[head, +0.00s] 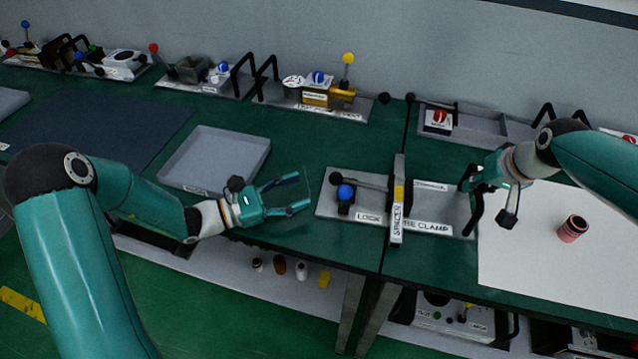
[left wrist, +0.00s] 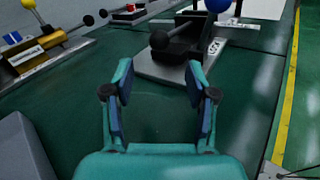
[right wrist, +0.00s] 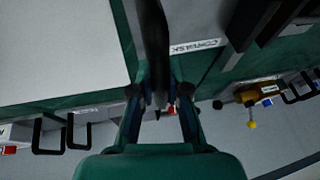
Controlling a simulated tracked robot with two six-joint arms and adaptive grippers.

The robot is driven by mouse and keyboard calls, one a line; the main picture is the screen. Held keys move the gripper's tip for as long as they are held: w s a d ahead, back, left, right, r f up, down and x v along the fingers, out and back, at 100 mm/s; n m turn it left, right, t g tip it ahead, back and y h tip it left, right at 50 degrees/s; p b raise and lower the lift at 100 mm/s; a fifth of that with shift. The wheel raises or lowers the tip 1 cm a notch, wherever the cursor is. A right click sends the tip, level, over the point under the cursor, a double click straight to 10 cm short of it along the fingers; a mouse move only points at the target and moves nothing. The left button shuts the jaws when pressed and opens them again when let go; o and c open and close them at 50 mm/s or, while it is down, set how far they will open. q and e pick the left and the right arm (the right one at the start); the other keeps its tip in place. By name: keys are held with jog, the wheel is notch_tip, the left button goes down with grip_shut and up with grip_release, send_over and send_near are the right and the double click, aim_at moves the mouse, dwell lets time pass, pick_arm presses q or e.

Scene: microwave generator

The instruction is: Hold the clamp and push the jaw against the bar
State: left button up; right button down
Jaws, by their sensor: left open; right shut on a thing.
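The tube clamp (head: 440,229) is a grey plate at the table's front edge, labelled LOCK on its left part. An upright grey bar labelled SPACER (head: 397,225) stands across its middle. A blue knob (head: 345,191) and a black ball-ended lever sit on its left part; the knob also shows in the left wrist view (left wrist: 218,5). My right gripper (head: 474,184) is shut on the black handle (right wrist: 153,40) at the clamp's right end. My left gripper (head: 298,192) is open and empty, left of the clamp and apart from it. Which part is the jaw is unclear.
A shallow grey tray (head: 215,158) lies behind my left arm. A white sheet (head: 530,250) with a red cylinder (head: 572,229) is at the right. Several fixtures, one with a yellow knob (head: 348,58), line the wall.

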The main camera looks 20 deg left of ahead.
pick_arm(q)
jog(key=shift+v, duration=1.15)
pick_arm(e)
jog(key=shift+s+a+f, duration=0.1)
jog(key=shift+f, duration=0.05)
pick_arm(q)
jog(key=shift+w, duration=0.1)
pick_arm(e)
jog(key=c, duration=1.1)
grip_release()
jog(key=shift+r, duration=0.2)
